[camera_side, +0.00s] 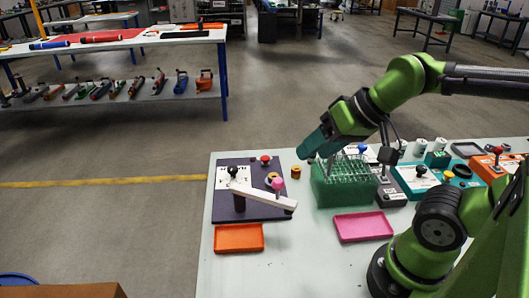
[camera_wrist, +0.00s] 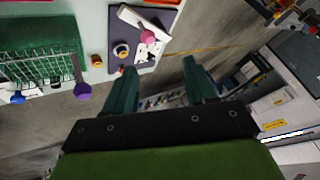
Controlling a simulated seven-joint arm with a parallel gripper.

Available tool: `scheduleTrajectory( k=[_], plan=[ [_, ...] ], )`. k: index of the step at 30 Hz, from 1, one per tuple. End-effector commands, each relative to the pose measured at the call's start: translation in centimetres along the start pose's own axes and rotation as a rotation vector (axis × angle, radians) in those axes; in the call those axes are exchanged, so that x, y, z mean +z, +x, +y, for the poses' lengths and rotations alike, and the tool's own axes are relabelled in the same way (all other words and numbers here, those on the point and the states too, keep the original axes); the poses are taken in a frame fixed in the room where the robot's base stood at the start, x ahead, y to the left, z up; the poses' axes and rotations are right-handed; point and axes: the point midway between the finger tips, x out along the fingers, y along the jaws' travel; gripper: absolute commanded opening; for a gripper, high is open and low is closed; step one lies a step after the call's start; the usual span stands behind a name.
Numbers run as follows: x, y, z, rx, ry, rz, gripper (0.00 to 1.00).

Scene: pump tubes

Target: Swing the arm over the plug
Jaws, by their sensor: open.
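A dark purple board (camera_side: 240,207) carries a white swing arm (camera_side: 258,194) with a pink knob (camera_side: 278,183); they also show in the wrist view, as arm (camera_wrist: 130,16) and knob (camera_wrist: 147,37). A round tan piece with a dark centre (camera_side: 273,178), possibly the plug, sits on the board behind the pink knob; it also shows in the wrist view (camera_wrist: 121,50). The arm lies diagonally, its free end past the board's right edge, and appears beside this piece. My gripper (camera_side: 306,148) is open and empty, raised behind the board and beside the green rack, touching neither visibly.
The green tube rack (camera_side: 335,192) stands right of the board. A small yellow-brown cylinder (camera_side: 295,172) stands between them. An orange tray (camera_side: 238,238) and a pink tray (camera_side: 364,227) lie in front. Control boxes (camera_side: 416,180) crowd the right. The table's front left is clear.

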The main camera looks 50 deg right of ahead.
Motion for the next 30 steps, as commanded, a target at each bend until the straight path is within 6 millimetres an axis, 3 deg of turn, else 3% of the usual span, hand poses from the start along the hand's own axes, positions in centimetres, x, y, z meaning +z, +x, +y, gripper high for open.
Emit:
scheduleTrajectory(
  k=[5, 9, 15, 18, 24, 30],
  plan=[
    [2.0, 2.0, -1.6, -0.015, -0.077, -0.112, 0.56],
    [6.3, 5.5, -2.7, 0.060, -0.296, -0.334, 0.56],
    [12.8, 8.6, -0.6, 0.309, -0.789, -0.686, 0.56],
    [14.6, 9.2, 1.0, 0.469, -1.067, -0.823, 0.56],
    [14.9, 10.5, 2.4, 0.861, -1.656, -0.964, 0.56],
    [14.0, 12.4, -0.7, 1.304, -2.165, -0.842, 0.56]
  ],
)
